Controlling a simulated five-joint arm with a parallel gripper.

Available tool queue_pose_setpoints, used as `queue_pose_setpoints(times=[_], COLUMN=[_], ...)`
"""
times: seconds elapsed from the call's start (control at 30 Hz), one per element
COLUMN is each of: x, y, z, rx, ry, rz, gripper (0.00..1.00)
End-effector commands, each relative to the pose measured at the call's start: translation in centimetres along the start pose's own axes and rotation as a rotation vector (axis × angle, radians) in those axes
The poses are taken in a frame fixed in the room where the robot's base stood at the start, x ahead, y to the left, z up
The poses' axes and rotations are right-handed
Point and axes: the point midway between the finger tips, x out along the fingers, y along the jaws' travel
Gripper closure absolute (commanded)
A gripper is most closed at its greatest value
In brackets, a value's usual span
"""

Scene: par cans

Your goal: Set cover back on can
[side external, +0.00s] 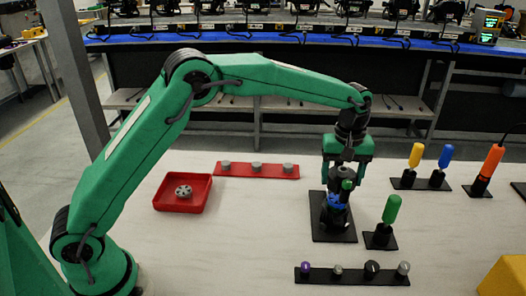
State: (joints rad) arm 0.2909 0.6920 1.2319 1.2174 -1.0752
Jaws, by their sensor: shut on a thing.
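My gripper (346,172) points down over a black base plate (320,233) right of the middle of the table. It is shut on a dark round piece that looks like the cover (342,177). Below it is the can (334,217), a dark body with a blue band (337,200), standing on the plate. The cover is directly above the can and very close to it. I cannot tell whether they touch or whether the cover is level. A small green part (347,185) shows at the front of the cover. The fingers hide part of the cover.
A red tray (163,204) holding a grey round part (183,191) is at left. A red strip (280,174) with grey knobs lies behind. A green-handled tool (391,209) stands close right; yellow, blue and orange ones stand beyond. A black knob strip (350,280) lies in front.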

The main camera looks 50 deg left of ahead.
Motion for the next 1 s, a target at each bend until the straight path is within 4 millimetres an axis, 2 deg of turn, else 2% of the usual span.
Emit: queue_pose_setpoints(times=[0.27,1.0], x=[1.0,5.9], y=[0.0,-0.1], z=[0.0,0.0], rx=[-0.001,-0.001], ry=[0.000,0.000], rz=[-0.001,-0.001], gripper=[0.54,0.54])
